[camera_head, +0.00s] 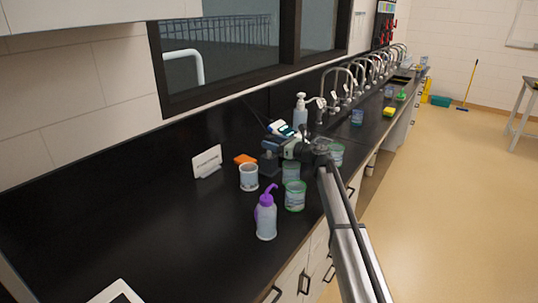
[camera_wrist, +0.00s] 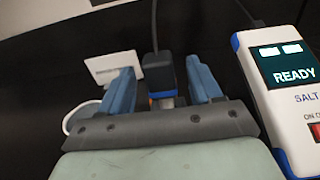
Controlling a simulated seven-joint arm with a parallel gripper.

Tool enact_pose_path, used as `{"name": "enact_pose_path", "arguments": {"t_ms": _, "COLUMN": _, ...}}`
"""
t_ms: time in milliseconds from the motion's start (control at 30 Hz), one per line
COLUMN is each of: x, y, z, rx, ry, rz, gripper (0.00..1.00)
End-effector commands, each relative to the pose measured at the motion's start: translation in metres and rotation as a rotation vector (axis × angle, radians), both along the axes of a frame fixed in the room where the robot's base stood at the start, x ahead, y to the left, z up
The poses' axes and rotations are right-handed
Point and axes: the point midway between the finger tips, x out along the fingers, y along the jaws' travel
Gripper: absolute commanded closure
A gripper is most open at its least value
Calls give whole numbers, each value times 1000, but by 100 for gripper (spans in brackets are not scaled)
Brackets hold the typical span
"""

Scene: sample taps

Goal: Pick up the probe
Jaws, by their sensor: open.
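In the wrist view, the probe (camera_wrist: 157,68) appears as a dark block with blue edges and a cable running up from its top. It stands between the two blue fingers of my gripper (camera_wrist: 161,82), which are spread, with dark gaps on both sides. Its lower part is hidden behind the gripper's front plate. A white and blue salt meter (camera_wrist: 282,92) with a screen reading READY is close at the right. In the head view, my gripper (camera_head: 274,158) is over the counter beside the meter (camera_head: 281,129); I cannot make out the probe clearly there.
The counter (camera_head: 110,205) is clear at left.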

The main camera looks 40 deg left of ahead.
Motion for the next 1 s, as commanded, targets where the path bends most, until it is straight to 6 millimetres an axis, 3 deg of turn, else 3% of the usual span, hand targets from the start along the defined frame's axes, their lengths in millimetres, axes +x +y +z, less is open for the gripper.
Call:
{"name": "enact_pose_path", "arguments": {"t_ms": 267, "x": 0, "y": 37, "z": 1, "rx": 0, "ry": 0, "rz": 1, "gripper": 36}}
{"name": "enact_pose_path", "arguments": {"t_ms": 533, "x": -1, "y": 40, "z": 1, "rx": 0, "ry": 0, "rz": 0, "gripper": 36}}
{"name": "enact_pose_path", "arguments": {"t_ms": 1000, "x": -1, "y": 40, "z": 1, "rx": 0, "ry": 0, "rz": 0, "gripper": 80}}
